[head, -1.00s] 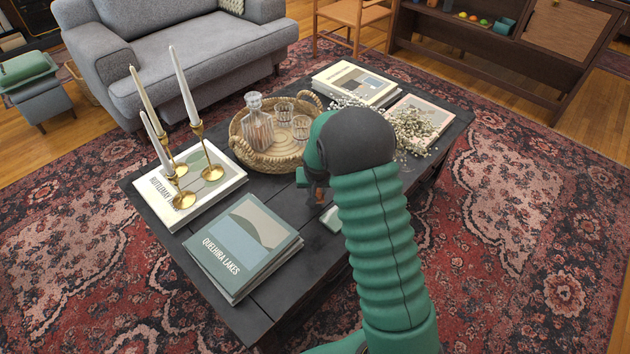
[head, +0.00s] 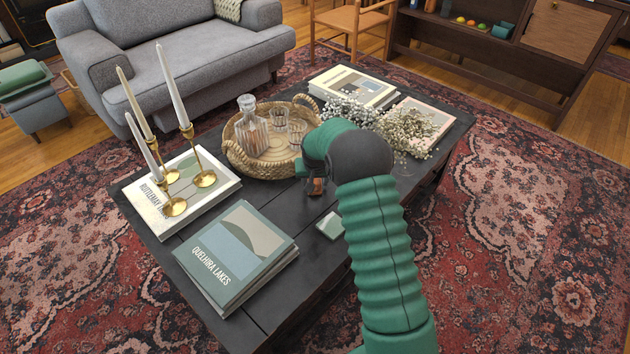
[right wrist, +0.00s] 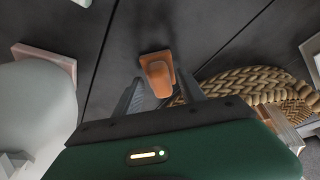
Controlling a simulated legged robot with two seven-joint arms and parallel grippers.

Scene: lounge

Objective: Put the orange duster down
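The orange duster (right wrist: 158,73) shows in the right wrist view as a small orange block between my right gripper's (right wrist: 161,78) two dark fingertips, over the dark coffee table (head: 310,250). In the head view the duster (head: 317,187) is a small orange piece just below my right gripper (head: 312,180), in front of the wicker tray. The fingers stand apart with the duster between them; I cannot tell whether they press on it or whether it rests on the tabletop. My left gripper is not in view.
The wicker tray (head: 240,160) with glassware is close behind. A small pale green-and-white object (head: 330,225) lies in front. Books (head: 235,255), brass candlesticks (head: 205,178) and flowers (head: 405,128) surround it. Bare tabletop lies between the tray and the green book.

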